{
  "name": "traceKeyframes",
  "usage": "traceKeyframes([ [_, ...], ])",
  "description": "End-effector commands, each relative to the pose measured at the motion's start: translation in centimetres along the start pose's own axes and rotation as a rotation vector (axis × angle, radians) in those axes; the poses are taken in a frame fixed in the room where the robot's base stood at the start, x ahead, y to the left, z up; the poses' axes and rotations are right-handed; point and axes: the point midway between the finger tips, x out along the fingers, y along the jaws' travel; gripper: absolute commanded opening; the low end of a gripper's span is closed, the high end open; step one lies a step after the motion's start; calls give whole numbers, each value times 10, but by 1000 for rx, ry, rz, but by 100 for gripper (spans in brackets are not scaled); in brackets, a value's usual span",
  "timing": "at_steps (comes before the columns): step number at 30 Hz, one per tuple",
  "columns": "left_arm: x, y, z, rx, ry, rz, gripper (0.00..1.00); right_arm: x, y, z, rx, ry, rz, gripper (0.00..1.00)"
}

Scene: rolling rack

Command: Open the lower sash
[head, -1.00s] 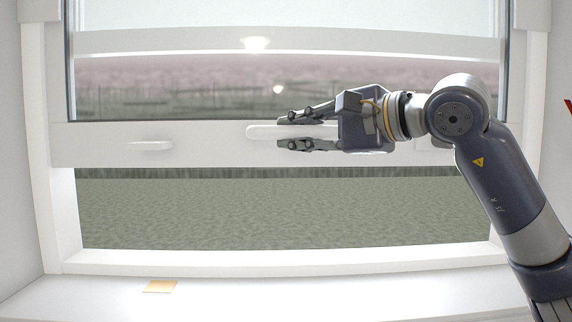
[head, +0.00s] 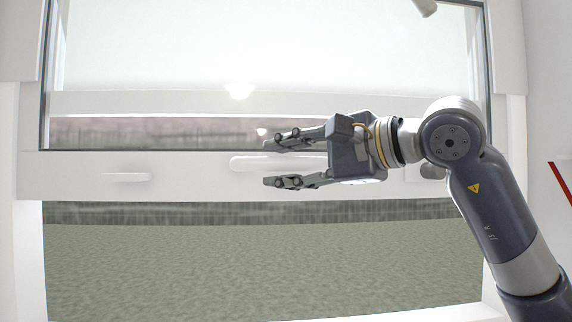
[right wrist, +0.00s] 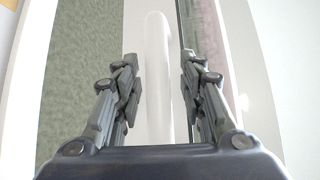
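The lower sash (head: 200,188) is raised, with a wide open gap beneath its white bottom rail. A long white bar handle (head: 255,164) is on the rail's middle. My right gripper (head: 268,163) is at this handle, its two fingers apart, above and below it. In the right wrist view the handle (right wrist: 157,70) runs between the spread fingers (right wrist: 160,75), with space visible on both sides. A smaller white handle (head: 127,177) is at the rail's left. My left gripper is not in view.
White window frame posts (head: 30,250) stand at both sides. A white crossbar (head: 180,103) lies behind the sash glass above the rail. A pale cylindrical thing (head: 425,7) shows at the top right, and a red strip (head: 562,182) on the right wall.

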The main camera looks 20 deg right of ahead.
Motion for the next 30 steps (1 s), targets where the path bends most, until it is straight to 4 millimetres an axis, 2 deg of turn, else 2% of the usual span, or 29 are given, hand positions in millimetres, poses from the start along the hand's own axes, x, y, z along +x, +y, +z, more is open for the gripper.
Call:
traceKeyframes([
  [5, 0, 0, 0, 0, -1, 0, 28, 1, 1, 0, 0, 0, 3, 40],
  [8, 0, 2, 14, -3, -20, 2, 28, 0, 1, 0, 0, 0, 3, 40],
  [11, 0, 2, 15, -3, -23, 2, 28, -5, 1, -1, 0, 1, 2, 40],
  [14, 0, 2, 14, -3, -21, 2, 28, -19, 1, -1, -1, 2, 1, 40],
  [24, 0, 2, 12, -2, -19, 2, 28, -90, 0, -1, 0, 3, -1, 40],
  [30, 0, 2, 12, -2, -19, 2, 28, -115, 0, 0, 0, 1, 1, 40],
])
